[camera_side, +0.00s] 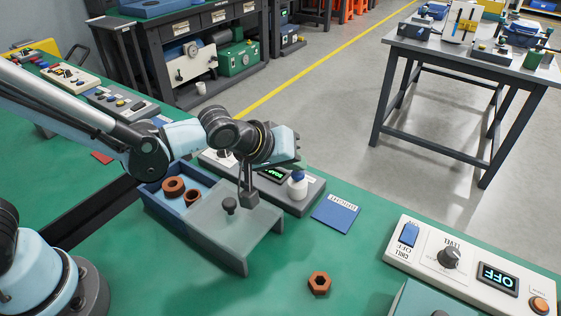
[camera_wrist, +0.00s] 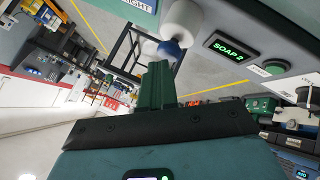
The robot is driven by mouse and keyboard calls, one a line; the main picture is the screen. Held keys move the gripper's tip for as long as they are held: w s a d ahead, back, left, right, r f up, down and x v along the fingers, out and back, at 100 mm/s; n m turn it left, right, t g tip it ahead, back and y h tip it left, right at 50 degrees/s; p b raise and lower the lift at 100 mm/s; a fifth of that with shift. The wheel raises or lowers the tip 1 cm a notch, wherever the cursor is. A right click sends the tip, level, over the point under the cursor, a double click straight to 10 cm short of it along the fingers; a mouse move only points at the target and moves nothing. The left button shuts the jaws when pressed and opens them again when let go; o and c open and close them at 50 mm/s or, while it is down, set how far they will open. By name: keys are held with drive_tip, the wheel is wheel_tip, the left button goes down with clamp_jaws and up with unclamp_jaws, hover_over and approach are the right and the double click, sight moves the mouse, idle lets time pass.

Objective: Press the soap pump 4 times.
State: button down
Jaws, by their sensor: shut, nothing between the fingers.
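In the wrist view the pump (camera_wrist: 182,24) appears upside down at the top. The base's green display (camera_wrist: 229,48) reads "SOAP 2". My gripper (camera_side: 297,163) is shut and empty, just above the pump head.
A blue bin (camera_side: 160,205) with brown nuts and a grey cover (camera_side: 215,222) with a dark knob stand left of the pump. A blue card (camera_side: 335,213) lies right of it. A loose nut (camera_side: 319,283) and a white control panel (camera_side: 470,262) are nearer the front. Green bench between is clear.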

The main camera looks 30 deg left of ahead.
drive_tip(key=shift+r, duration=1.25)
drive_tip(key=shift+r, duration=0.1)
drive_tip(key=shift+r, duration=2.4)
idle(0.3)
wheel_tip(320, 180, up, 4)
drive_tip(key=shift+f, duration=0.1)
idle(0.3)
drive_tip(key=shift+f, duration=0.1)
hover_over(294, 174)
drive_tip(key=shift+f, duration=4.35)
drive_tip(key=shift+f, duration=0.1)
